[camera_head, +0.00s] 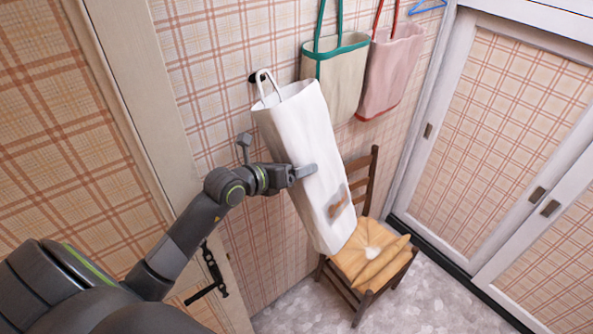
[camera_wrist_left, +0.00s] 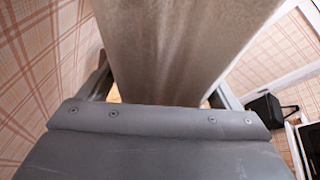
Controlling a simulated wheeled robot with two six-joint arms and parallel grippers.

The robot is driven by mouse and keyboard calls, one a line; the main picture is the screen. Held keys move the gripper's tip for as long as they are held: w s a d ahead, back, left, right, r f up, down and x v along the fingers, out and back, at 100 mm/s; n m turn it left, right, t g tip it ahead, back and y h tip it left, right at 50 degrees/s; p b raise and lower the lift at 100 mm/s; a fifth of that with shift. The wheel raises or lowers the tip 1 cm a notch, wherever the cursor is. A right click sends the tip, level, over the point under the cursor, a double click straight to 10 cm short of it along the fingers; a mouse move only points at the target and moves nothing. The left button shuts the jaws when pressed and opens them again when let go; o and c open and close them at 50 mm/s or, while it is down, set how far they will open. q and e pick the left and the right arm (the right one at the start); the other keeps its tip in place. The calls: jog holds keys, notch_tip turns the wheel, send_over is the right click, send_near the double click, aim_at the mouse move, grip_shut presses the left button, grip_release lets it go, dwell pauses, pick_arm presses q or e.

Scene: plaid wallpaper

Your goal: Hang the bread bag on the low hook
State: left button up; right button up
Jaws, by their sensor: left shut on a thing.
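The bread bag (camera_head: 312,130) is a long white cloth bag with a small brown print near its lower end. It hangs tilted beside the wall, its top toward the upper left. My left gripper (camera_head: 306,172) is shut on the middle of the bag. In the left wrist view the bag (camera_wrist_left: 180,45) fills the space between the fingers. The low hook (camera_head: 254,77) is a dark mount on the plaid wall. The bag's white handle loop overlaps the hook in the head view; I cannot tell whether it is around the hook or in front of it. My right gripper is not in view.
A beige bag with green trim (camera_head: 342,80) and a pink bag (camera_head: 390,70) hang to the right. A wooden chair (camera_head: 366,262) with a woven seat stands below. A door (camera_head: 110,60) is at the left and sliding panels (camera_head: 500,120) at the right.

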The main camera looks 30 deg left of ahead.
pick_arm(q)
jog(key=shift+w+a, duration=0.15)
jog(key=shift+a, duration=0.15)
jog(key=shift+w+a+f+b, duration=0.2)
jog(key=shift+a+f+b, duration=0.35)
jog(key=shift+f, duration=0.25)
jog(key=o, duration=1.1)
jog(key=shift+s, duration=0.1)
jog(key=shift+s+a, duration=0.1)
jog(key=shift+s, duration=0.15)
jog(key=shift+b+v, duration=0.85)
jog(key=shift+v, duration=2.55)
jog(key=shift+r, duration=0.1)
